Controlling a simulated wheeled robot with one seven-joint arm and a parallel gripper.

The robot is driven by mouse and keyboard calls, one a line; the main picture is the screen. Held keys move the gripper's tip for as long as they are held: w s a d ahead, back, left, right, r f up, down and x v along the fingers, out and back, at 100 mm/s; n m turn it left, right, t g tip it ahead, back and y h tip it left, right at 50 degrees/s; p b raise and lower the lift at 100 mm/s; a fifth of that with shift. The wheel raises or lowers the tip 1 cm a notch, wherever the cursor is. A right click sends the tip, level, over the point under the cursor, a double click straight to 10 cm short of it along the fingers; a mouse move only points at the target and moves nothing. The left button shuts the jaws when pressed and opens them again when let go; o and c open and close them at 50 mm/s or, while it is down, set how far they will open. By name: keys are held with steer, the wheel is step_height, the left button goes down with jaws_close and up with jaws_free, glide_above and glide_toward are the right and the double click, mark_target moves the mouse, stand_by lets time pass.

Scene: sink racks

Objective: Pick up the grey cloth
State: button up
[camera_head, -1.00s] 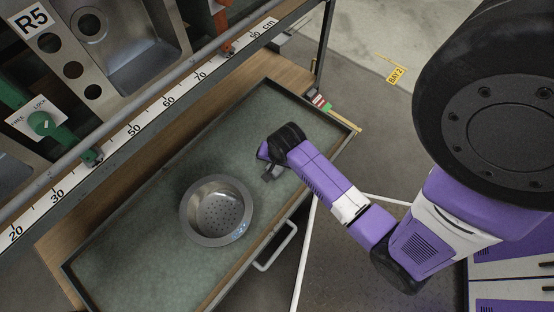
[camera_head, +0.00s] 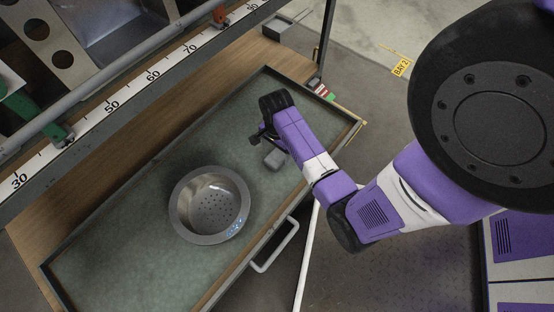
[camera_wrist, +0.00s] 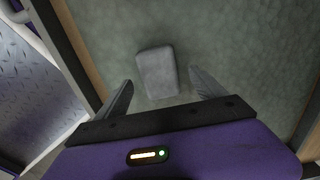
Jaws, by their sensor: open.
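The grey cloth (camera_head: 275,159) is a small, folded, block-like bundle lying on the green drawer mat, close to the front edge. In the wrist view the cloth (camera_wrist: 157,72) lies ahead of and between the two fingers. My gripper (camera_head: 257,139) is just beside the cloth in the head view, above the mat. In the wrist view my gripper (camera_wrist: 160,92) is open and empty, with one dark finger on each side of the cloth's near end. I cannot tell how high the fingers are above the mat.
A round metal strainer bowl (camera_head: 210,205) sits in the drawer (camera_head: 110,270), left of the cloth. The drawer has a raised rim and a front handle (camera_head: 275,246). A rack with a numbered ruler (camera_head: 95,125) and sinks stands behind. The mat around the cloth is clear.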

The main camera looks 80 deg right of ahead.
mark_target(277, 156)
step_height(277, 156, down, 3)
steer(key=shift+s+f+b, duration=0.1)
steer(key=shift+f+b, duration=0.05)
steer(key=shift+b, duration=0.6)
steer(key=shift+a, duration=0.1)
steer(key=c, duration=1.4)
step_height(277, 156, up, 10)
steer(key=p, duration=0.5)
steer(key=shift+p, duration=0.3)
steer(key=shift+c, duration=0.2)
steer(key=o, duration=0.6)
steer(key=c, duration=0.5)
steer(key=shift+o, duration=0.2)
